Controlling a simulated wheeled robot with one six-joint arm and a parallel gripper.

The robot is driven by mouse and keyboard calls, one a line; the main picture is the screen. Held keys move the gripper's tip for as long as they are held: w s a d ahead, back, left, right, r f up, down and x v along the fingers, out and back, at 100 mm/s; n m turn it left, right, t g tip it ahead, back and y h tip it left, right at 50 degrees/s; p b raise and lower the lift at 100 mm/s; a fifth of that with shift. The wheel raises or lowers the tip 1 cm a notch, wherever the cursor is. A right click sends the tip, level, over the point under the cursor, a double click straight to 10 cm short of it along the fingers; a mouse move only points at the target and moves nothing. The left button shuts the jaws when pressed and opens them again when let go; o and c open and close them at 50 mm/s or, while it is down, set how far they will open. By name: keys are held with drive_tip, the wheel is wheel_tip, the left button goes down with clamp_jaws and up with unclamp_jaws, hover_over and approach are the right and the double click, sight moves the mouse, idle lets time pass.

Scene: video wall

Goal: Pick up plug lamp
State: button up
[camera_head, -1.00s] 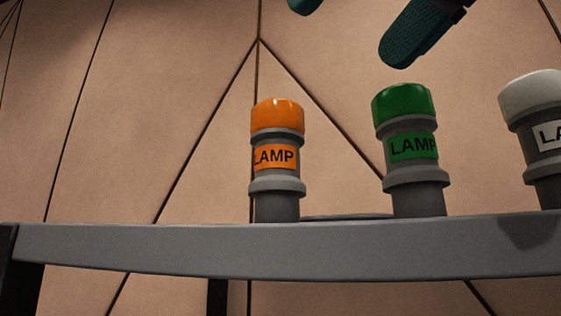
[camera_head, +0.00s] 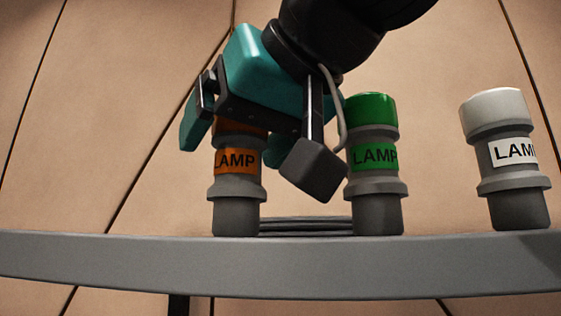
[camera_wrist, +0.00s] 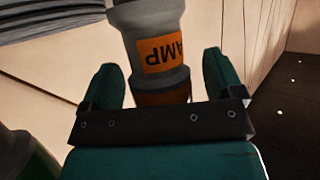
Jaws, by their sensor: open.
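The orange lamp (camera_head: 236,190) stands upright on a grey shelf, with an orange "LAMP" label and its orange top partly hidden by my gripper. My gripper (camera_head: 250,160) is open over its upper part, one finger on the left and one on the right. In the wrist view the orange lamp (camera_wrist: 158,45) sits between the two open fingers of my gripper (camera_wrist: 165,80), with gaps on both sides. The green lamp (camera_head: 375,180) stands upright to the right, close to my right finger. The white lamp (camera_head: 505,160) stands upright farther right.
The grey shelf (camera_head: 300,265) runs across the view with its front edge toward me. A flat, dark, layered thing (camera_head: 305,226) lies between the orange and green lamps. Tan panelled walls stand behind.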

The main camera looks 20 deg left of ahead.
drive_tip(key=shift+c, duration=0.2)
drive_tip(key=c, duration=1.1)
drive_tip(key=shift+o, duration=0.2)
